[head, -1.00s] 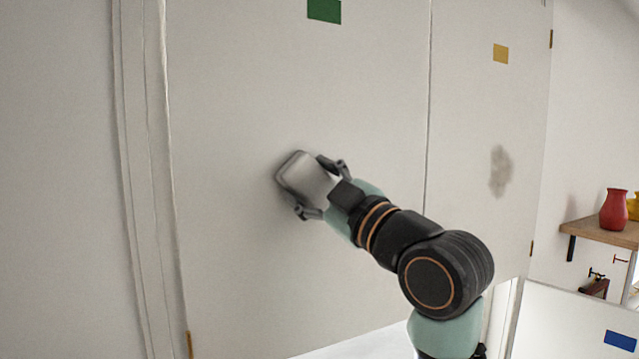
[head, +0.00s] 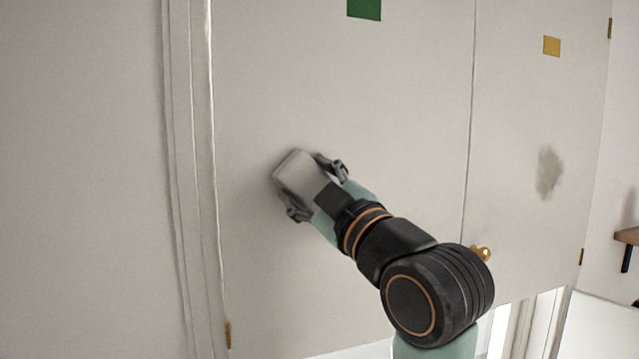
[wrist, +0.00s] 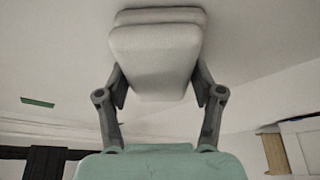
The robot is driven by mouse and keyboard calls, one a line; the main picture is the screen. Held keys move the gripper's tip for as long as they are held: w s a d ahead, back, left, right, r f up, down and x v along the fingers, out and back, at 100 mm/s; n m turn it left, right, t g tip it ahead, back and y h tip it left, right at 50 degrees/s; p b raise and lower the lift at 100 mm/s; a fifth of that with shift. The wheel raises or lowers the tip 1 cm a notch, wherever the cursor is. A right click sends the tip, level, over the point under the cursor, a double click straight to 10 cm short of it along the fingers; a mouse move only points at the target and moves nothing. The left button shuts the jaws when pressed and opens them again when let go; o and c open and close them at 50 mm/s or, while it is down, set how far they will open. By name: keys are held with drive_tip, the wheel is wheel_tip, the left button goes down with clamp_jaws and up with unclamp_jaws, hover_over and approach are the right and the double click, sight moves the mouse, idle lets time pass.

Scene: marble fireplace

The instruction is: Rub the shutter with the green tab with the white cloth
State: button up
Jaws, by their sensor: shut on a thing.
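The shutter with the green tab (head: 410,110) is a large pale panel. Its green tab (head: 364,9) is at the top edge of the head view, and the tab also shows at the left of the wrist view (wrist: 37,102). My gripper (head: 315,188) is shut on the white cloth (head: 296,176), a folded pad between its two fingers. In the wrist view the cloth (wrist: 153,70) lies flat against or very close to the pale panel. The panel surface behind the cloth and gripper is hidden. No stain shows on the visible part of this shutter.
To the right, a second shutter (head: 520,200) carries a yellow tab (head: 551,46) and a dark grey smudge (head: 549,172). A brass knob (head: 481,254) sticks out near the seam. A wooden shelf (head: 627,236) is at the right edge. The frame moulding (head: 190,180) stands left.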

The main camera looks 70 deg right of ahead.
drive_tip(key=shift+f, duration=0.1)
drive_tip(key=shift+s+a, duration=0.9)
drive_tip(key=shift+a, duration=0.3)
drive_tip(key=shift+s+a, duration=0.9)
drive_tip(key=shift+a, duration=0.25)
drive_tip(key=shift+s+a, duration=0.1)
drive_tip(key=shift+s+a, duration=0.85)
drive_tip(key=shift+a, duration=0.2)
